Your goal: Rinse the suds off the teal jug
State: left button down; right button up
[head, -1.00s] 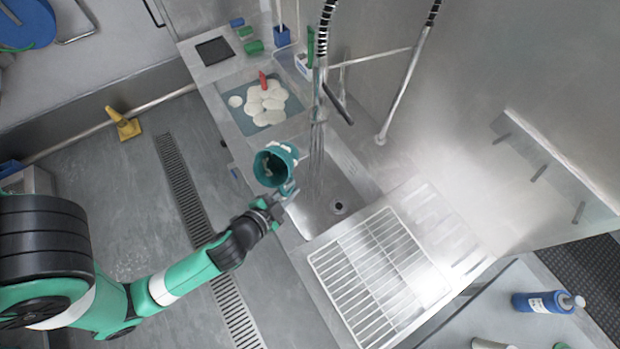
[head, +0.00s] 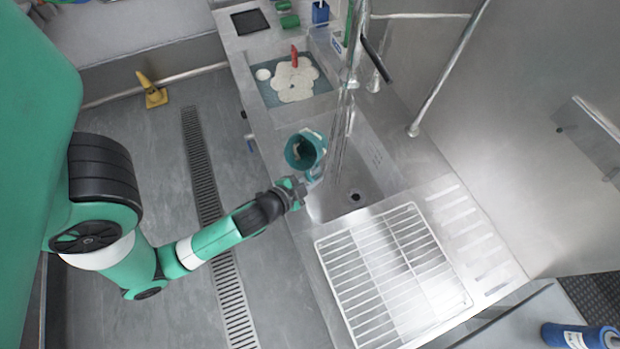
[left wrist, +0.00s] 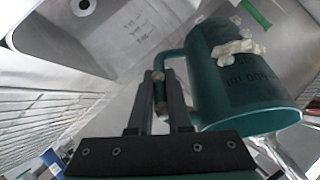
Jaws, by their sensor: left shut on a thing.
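The teal jug (head: 301,151) is held over the left edge of the sink basin (head: 375,178), tilted, its open mouth toward the head camera. White suds (left wrist: 238,47) cling to its side in the left wrist view, over and beside dark printed marks. My left gripper (head: 306,182) is shut on the jug's handle; its fingers close around the handle in the left wrist view (left wrist: 160,88). A stream of water (head: 341,140) falls from the tap into the basin, just right of the jug in the head view. My right gripper is not in view.
A second basin (head: 266,96) behind holds white foam and a red-handled item (head: 294,56). A wire rack (head: 392,270) lies on the drainboard in front. A spray hose and pipes rise at the back. A blue bottle (head: 575,336) is at lower right.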

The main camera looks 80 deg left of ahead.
pick_arm(q)
jog(key=w+a+f+b, duration=0.1)
jog(key=w+a+f, duration=0.1)
jog(key=w+a, duration=0.5)
jog(key=shift+w+a+b, duration=0.3)
jog(key=shift+w+a, duration=0.05)
jog(key=shift+a, duration=0.1)
jog(key=shift+f, duration=0.1)
